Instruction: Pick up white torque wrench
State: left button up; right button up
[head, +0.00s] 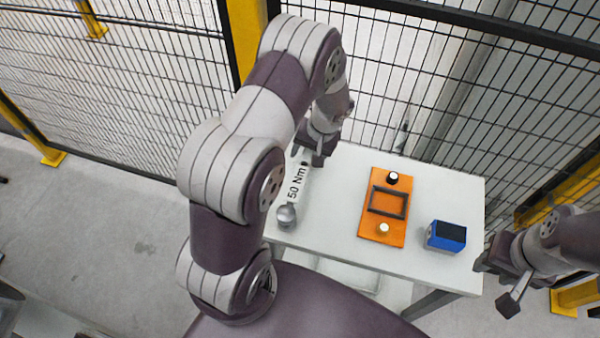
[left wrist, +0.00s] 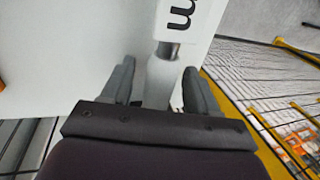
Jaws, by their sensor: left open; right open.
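The white torque wrench (head: 297,187), marked "50 Nm", lies along the left side of the white table. A round grey end is nearest me, and its far end is partly hidden by my left gripper (head: 316,153). In the left wrist view, my left gripper (left wrist: 158,88) is open, with one finger on each side of the wrench's white shaft (left wrist: 160,75). Gaps show between the shaft and both fingers. A metal collar and the letter "m" show just beyond the fingertips. My right gripper (head: 506,283) is open and empty, right of the table.
The white table (head: 340,210) also holds an orange plate (head: 376,220) with a dark rectangular frame, a black knob and a white knob. A blue box (head: 445,237) stands at the table's right. Black mesh fencing (head: 400,60) with yellow posts closes off the back.

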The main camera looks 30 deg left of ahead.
pick_arm(q)
grip_shut()
jog(key=shift+r, duration=0.1)
